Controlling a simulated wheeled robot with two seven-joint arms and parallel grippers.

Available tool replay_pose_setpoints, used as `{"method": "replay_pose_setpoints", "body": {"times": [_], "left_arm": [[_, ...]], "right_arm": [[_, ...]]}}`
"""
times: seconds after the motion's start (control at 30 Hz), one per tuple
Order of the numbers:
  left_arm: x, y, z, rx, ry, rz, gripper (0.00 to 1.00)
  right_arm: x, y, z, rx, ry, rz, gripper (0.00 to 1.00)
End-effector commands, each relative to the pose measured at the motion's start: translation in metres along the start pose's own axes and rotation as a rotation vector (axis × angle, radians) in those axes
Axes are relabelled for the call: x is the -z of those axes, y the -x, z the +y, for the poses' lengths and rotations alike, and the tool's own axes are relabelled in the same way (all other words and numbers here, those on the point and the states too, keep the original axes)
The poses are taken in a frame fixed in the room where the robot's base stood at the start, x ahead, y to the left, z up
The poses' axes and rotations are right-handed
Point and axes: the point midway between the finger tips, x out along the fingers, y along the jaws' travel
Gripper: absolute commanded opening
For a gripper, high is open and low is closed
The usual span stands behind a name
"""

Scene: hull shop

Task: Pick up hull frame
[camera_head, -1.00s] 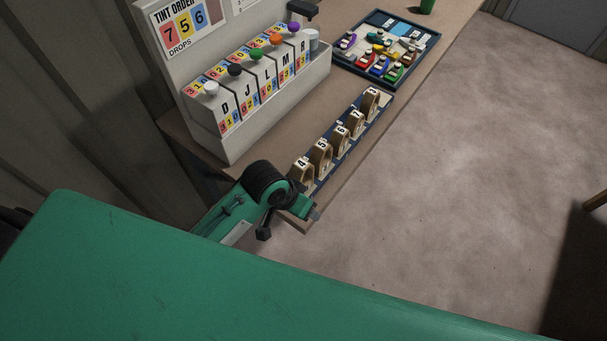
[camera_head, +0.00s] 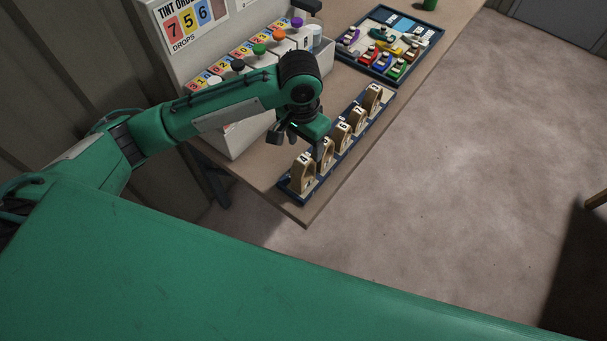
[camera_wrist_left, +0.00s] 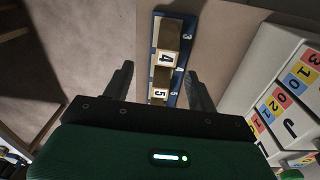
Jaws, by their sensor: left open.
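Several wooden hull frames with number labels stand upright in a row on a blue tray (camera_head: 293,198) near the table's front edge. Frame 4 (camera_head: 302,180) is nearest, then frame 5, frame 6 (camera_head: 341,136), frame 7 and one more at the far end (camera_head: 372,97). My left gripper (camera_head: 313,146) hangs over the near part of the row and partly hides frame 5. In the left wrist view, frame 4 (camera_wrist_left: 169,53) shows ahead and frame 5 (camera_wrist_left: 158,93) lies between the two spread fingers (camera_wrist_left: 159,88). The gripper is open and empty. My right gripper is not in view.
A white dispenser (camera_head: 227,145) with coloured knobs stands behind the row, close to my left arm. A tray (camera_head: 428,45) of small coloured boats and a green cup (camera_head: 430,4) are farther back.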

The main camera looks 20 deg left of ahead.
Motion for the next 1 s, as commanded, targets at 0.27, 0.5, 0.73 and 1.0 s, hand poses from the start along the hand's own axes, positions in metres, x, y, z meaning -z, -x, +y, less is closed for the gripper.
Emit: {"method": "replay_pose_setpoints", "body": {"times": [0.27,0.5,0.73,1.0], "left_arm": [[0.003,0.005,-0.017,0.036,0.039,-0.038,0.58],[0.001,-0.04,-0.018,0.035,0.039,-0.041,0.58],[0.0,-0.071,-0.018,0.034,0.038,-0.037,0.58],[0.002,-0.095,-0.013,0.035,0.037,-0.038,0.58]], "right_arm": [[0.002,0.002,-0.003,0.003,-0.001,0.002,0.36],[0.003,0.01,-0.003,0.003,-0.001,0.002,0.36],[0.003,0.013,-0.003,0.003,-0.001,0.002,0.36],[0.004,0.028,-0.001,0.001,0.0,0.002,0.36]]}}
